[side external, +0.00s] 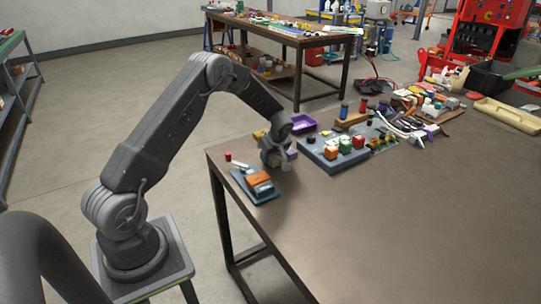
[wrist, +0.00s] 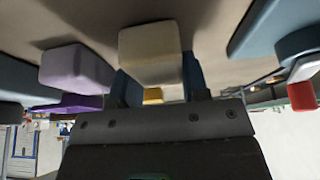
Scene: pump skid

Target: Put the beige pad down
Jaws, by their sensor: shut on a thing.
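The beige pad (wrist: 150,52) is a pale block with rounded edges, large in the middle of the wrist view. My gripper (wrist: 157,78) is shut on it, with a dark finger showing at each side. In the side external view my gripper (side external: 276,155) is low over the near left part of the table, just behind the blue-grey tray. The pad is hard to make out there. I cannot tell whether its underside touches anything.
A blue-grey tray (side external: 241,181) holds an orange-topped block (side external: 260,182). A purple tray (side external: 303,124) and a blue-grey panel with coloured blocks (side external: 315,153) stand behind and right. In the wrist view a lilac block (wrist: 76,69) is close left. The table's front right is clear.

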